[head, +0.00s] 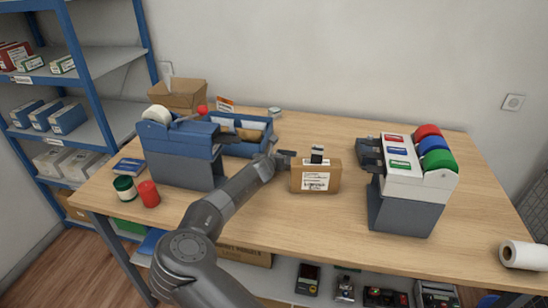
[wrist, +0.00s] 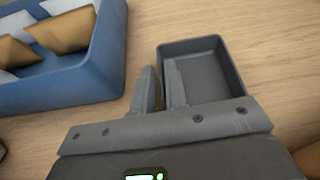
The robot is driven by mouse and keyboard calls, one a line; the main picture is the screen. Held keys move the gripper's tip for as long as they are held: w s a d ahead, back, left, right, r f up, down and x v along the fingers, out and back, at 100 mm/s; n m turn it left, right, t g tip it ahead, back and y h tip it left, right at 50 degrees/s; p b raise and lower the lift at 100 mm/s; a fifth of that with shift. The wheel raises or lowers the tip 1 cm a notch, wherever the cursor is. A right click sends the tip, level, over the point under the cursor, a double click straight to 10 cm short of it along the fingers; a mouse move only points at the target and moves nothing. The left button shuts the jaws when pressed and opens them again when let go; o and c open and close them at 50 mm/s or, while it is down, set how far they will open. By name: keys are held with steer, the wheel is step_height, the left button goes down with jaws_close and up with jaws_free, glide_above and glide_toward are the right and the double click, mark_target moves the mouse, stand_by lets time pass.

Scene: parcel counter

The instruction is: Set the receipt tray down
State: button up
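The receipt tray (wrist: 232,70) is a small, dark grey, open-topped box, empty inside, in the upper middle of the wrist view. My gripper (wrist: 160,68) has one finger outside its left wall and the other inside, and looks shut on that wall. Wood counter shows around the tray; I cannot tell whether its base touches the counter. In the head view my gripper (head: 284,155) is over the middle of the counter, left of a cardboard box, and the tray is hard to make out there.
A blue bin with envelopes (head: 262,124) stands behind and left of my gripper; it also shows in the wrist view (wrist: 108,70). The labelled cardboard box (head: 316,180) is close on the right. Grey machines stand left (head: 180,165) and right (head: 405,205). The back middle counter is clear.

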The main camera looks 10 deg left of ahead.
steer(key=shift+o, duration=1.1)
steer(key=shift+s+r, duration=0.2)
steer(key=shift+s, duration=0.05)
steer(key=shift+o, duration=0.4)
steer(key=v, duration=1.1)
steer(key=shift+s+r, duration=0.1)
steer(key=shift+o, duration=1.4)
steer(key=shift+s, duration=0.15)
steer(key=o, duration=1.3)
